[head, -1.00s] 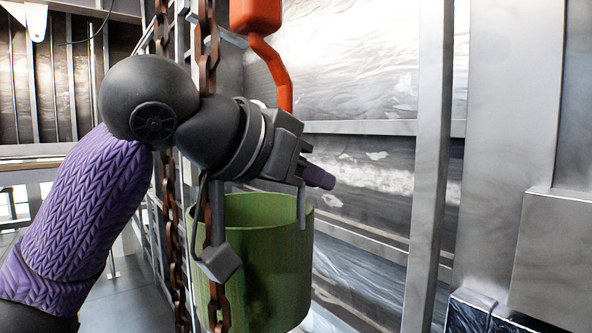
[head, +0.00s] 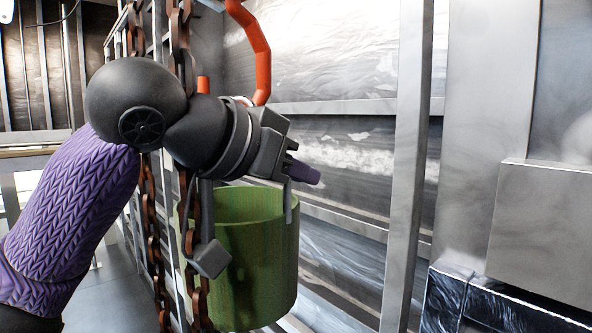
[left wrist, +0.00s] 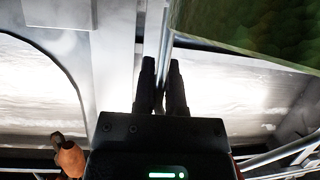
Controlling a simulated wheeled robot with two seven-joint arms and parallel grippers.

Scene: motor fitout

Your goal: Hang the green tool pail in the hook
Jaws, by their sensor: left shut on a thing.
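The green pail (head: 265,262) hangs upright below my left gripper (head: 305,173) in the head view. The gripper is shut on the pail's thin grey handle (head: 288,203). In the left wrist view, the handle (left wrist: 165,45) runs between the close fingers (left wrist: 162,85), and part of the pail (left wrist: 255,25) fills the upper right. The orange hook (head: 264,60) is above and behind my left wrist. Its tip (head: 203,84) shows above the wrist, while its lower bend is hidden. The pail's handle is apart from the hook in the picture. My right gripper is out of view.
A grey metal post (head: 405,170) stands right of the pail. A grey box-like panel (head: 545,230) is farther right. An orange-brown piece (left wrist: 70,158) shows at the wrist view's lower left.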

